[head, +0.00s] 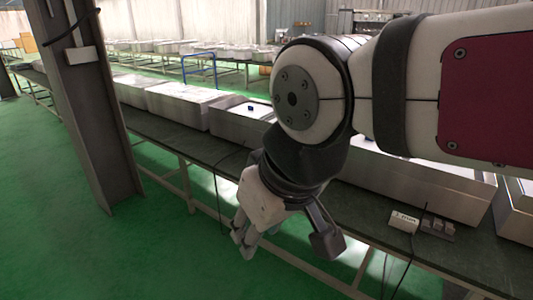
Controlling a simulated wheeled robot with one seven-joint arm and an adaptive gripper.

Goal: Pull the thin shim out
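My gripper (244,242) hangs in the middle of the head view, pointing down in front of the bench's near edge. A metal box (238,121) with a small dark blue item (251,108) on top stands on the bench just left of my arm.
The long dark bench (180,133) carries several metal boxes. A larger box (415,185) stands right of my gripper. A steel column (92,120) stands left. Green floor is clear.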

